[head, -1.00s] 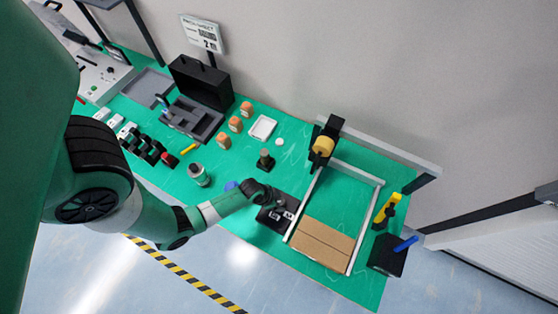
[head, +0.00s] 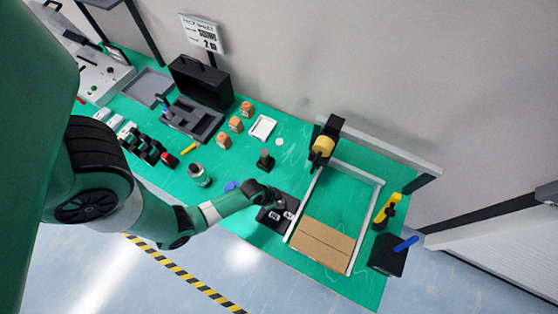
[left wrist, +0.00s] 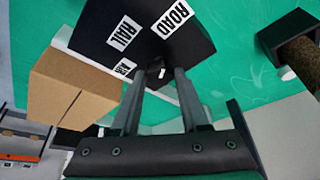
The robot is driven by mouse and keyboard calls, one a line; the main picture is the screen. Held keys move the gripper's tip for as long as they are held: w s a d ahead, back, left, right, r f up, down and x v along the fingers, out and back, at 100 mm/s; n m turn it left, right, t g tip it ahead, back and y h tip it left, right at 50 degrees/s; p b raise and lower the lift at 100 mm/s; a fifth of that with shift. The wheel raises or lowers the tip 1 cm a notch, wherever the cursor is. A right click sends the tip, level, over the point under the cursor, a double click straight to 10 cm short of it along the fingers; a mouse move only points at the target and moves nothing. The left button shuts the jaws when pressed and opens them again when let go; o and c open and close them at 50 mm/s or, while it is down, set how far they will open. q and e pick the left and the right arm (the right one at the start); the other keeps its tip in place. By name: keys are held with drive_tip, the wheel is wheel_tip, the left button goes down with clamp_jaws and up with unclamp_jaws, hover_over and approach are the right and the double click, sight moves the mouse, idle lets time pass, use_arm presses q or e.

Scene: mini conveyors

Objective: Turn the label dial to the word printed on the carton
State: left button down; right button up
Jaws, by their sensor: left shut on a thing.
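The dark label dial box (head: 268,221) sits on the green bench left of the conveyor frame. The brown carton (head: 325,242) lies at the near end of the frame. No word is readable on it. My right gripper is not in view.
The white conveyor frame (head: 362,232) with a yellow tape roll (head: 323,146) stands right of the dial. A black holder (head: 388,254) is at the right edge.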

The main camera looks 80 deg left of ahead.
use_arm(q)
drive_tip(key=shift+d+n+y+p, duration=0.15)
drive_tip(key=shift+n+y+p, duration=0.25)
drive_tip(key=shift+n, duration=0.8)
drive_tip(key=n, duration=0.1)
drive_tip(key=n+y, duration=0.1)
drive_tip(key=n, duration=0.1)
drive_tip(key=shift+w+d+n+g, duration=0.2)
drive_tip(key=shift+n+g, duration=0.1)
drive_tip(key=shift+g, duration=0.1)
drive_tip(key=shift+r+n+g+y, duration=0.1)
drive_tip(key=shift+n+g+y, duration=0.25)
drive_tip(key=shift+n, duration=0.45)
drive_tip(key=n+g+p, duration=0.1)
drive_tip(key=n, duration=0.1)
drive_tip(key=shift+w+n+y+p, duration=0.15)
drive_tip(key=shift+n+y+p, duration=0.2)
drive_tip(key=shift+n, duration=0.05)
drive_tip(key=shift+n+p, duration=0.3)
drive_tip(key=shift+n, duration=0.3)
